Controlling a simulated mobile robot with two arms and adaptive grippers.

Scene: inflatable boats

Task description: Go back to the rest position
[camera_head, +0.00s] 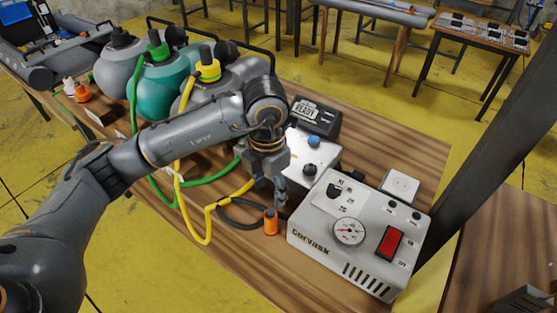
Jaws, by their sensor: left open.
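My left arm comes in from the left and reaches over the wooden table (235,255). Its gripper (277,198) points down just above the table, left of the white Corvask box (320,225) and behind a small orange cap or fitting (270,222). The gripper is open, and I see nothing held in it. The fingers are small and partly overlap the dark hose (240,222) behind them. My right gripper is not clearly in view.
Grey and teal tanks (162,82) with green and yellow hoses stand at the back left. A white box with knobs (315,152) and a black READY display (314,115) are close behind the gripper. A dark slanted post (495,150) stands at the right.

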